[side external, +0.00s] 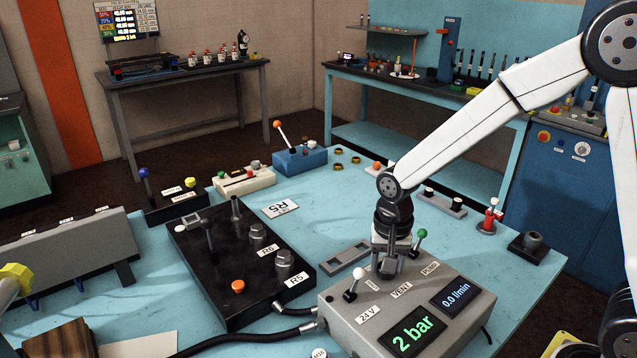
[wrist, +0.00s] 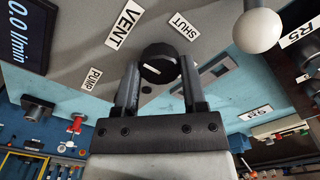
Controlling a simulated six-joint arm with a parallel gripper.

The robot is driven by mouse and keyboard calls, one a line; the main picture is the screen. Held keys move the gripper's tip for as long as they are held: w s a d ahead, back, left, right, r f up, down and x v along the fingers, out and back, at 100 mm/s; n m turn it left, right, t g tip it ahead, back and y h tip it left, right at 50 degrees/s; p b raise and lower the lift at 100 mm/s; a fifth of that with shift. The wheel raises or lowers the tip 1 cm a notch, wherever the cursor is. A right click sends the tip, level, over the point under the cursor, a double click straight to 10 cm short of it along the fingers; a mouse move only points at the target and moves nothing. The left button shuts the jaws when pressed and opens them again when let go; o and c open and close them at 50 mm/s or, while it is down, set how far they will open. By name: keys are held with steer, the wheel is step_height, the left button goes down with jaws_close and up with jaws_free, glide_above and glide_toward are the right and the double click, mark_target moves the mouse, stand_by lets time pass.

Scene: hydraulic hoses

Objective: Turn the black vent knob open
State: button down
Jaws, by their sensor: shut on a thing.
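The black vent knob (wrist: 158,63) sits on the grey control box (side external: 345,312) beside the VENT label (wrist: 125,23) and the SHUT label (wrist: 183,26). It is round, with a short white mark on its face. My gripper (wrist: 159,66) is shut on the knob, one finger on each side. In the side view my gripper (side external: 388,264) points down at the box top, and its fingers largely hide the knob. The box's displays read 2 bar (side external: 412,331) and 0.0 l/min (side external: 456,294).
A white-ball lever (side external: 358,274) and a green-ball lever (side external: 421,234) stand close on either side of my gripper. A black manifold block (side external: 215,285) with an orange button and hose fittings lies to the left.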

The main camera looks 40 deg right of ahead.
steer(key=shift+m, duration=0.3)
steer(key=shift+c, duration=0.7)
jaws_free()
steer(key=shift+r, duration=0.1)
steer(key=shift+r, duration=3.85)
steer(key=s+d+f+n, duration=0.1)
steer(key=s+f+n, duration=0.1)
steer(key=s+f+n+t, duration=0.1)
steer(key=s+f+n, duration=0.1)
steer(key=n, duration=0.1)
steer(key=s+d+f+n+t, duration=0.1)
steer(key=s+f+n, duration=0.1)
steer(key=s, duration=0.1)
steer(key=shift+d+f+n, duration=0.1)
steer(key=shift+d+n, duration=0.25)
steer(key=shift+n, duration=0.05)
steer(key=shift+s+d+f+n+t, duration=0.25)
steer(key=shift+s+f+n, duration=0.2)
steer(key=shift+s+n, duration=0.25)
